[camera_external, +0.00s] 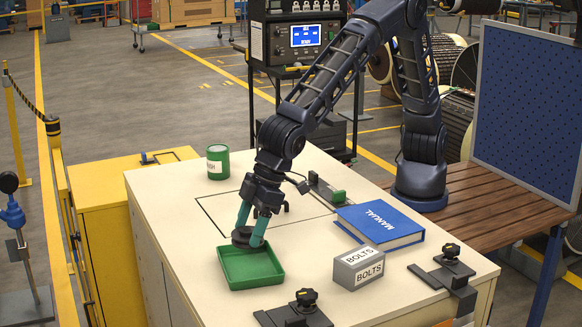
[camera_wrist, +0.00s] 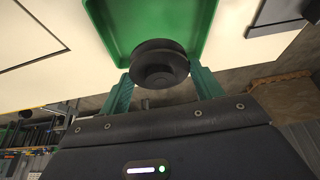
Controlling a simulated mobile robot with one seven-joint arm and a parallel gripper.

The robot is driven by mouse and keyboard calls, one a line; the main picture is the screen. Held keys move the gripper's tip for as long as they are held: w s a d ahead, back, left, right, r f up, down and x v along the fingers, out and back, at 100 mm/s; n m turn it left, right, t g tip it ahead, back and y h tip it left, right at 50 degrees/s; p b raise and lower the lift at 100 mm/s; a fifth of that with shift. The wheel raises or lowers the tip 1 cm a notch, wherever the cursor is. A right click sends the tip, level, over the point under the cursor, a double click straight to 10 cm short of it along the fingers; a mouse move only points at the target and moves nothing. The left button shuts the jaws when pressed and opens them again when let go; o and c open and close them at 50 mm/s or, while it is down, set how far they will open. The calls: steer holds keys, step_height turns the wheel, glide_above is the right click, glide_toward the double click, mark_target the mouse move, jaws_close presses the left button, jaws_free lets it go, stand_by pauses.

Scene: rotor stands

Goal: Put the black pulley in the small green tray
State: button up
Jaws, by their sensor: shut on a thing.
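The black pulley (camera_external: 242,237) is held between the green fingers of my gripper (camera_external: 252,236). It is at the back edge of the small green tray (camera_external: 270,278), and in the external view it overlaps the tray's rear rim. In the wrist view the pulley (camera_wrist: 159,63) sits between the two fingertips (camera_wrist: 160,82), in front of the green tray (camera_wrist: 98,14). The rest of the tray looks empty. I cannot tell how high the pulley is above the tray floor.
A grey BOLTS box (camera_external: 358,268) and a blue manual (camera_external: 380,226) lie to the right of the tray. A green can (camera_external: 217,162) stands behind. Black clamps (camera_external: 294,312) sit at the front edge of the cream bench top (camera_external: 165,190). The bench left of the tray is clear.

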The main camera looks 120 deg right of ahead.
mark_target(246, 270)
steer(key=shift+f, duration=3.4)
steer(key=shift+f, duration=0.1)
steer(key=o, duration=1.2)
